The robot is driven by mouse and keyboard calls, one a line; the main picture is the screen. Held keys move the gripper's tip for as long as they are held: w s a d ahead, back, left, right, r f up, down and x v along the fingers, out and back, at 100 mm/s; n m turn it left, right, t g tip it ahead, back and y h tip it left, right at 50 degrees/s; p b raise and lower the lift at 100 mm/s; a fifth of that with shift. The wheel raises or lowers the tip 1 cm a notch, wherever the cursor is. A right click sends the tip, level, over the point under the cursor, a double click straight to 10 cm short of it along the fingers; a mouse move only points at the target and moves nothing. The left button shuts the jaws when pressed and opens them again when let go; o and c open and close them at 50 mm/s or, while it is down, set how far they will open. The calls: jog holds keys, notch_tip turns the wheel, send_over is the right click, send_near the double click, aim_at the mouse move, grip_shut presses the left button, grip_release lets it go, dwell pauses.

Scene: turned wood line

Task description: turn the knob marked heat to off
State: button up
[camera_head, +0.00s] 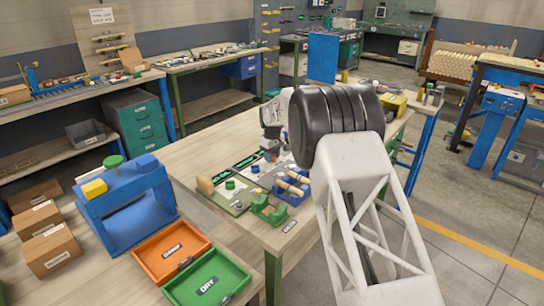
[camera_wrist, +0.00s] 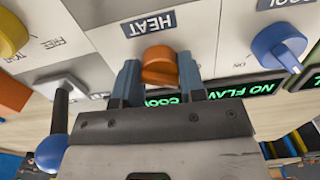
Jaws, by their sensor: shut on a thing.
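The orange knob (camera_wrist: 160,65) sits below the HEAT label (camera_wrist: 148,23) on a pale panel (camera_wrist: 100,25) in the wrist view, where the lettering appears upside down. My gripper (camera_wrist: 159,78) is shut on this knob, one finger on each side. The fingers and gripper body cover the markings around it, so I cannot tell which setting it points to. In the head view my arm and wrist hide the knob and most of the panel.
A blue knob (camera_wrist: 280,45) stands right of the orange knob, and a yellow knob (camera_wrist: 10,35) at the left edge. A blue-balled lever (camera_wrist: 55,140) is close to my gripper's left side. Green lettered displays (camera_wrist: 265,88) lie below. Several small fixtures crowd the bench (camera_head: 190,155).

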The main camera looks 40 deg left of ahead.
jog(key=shift+r, duration=0.1)
jog(key=o, duration=0.6)
jog(key=shift+o, duration=0.2)
jog(key=shift+r, duration=3.85)
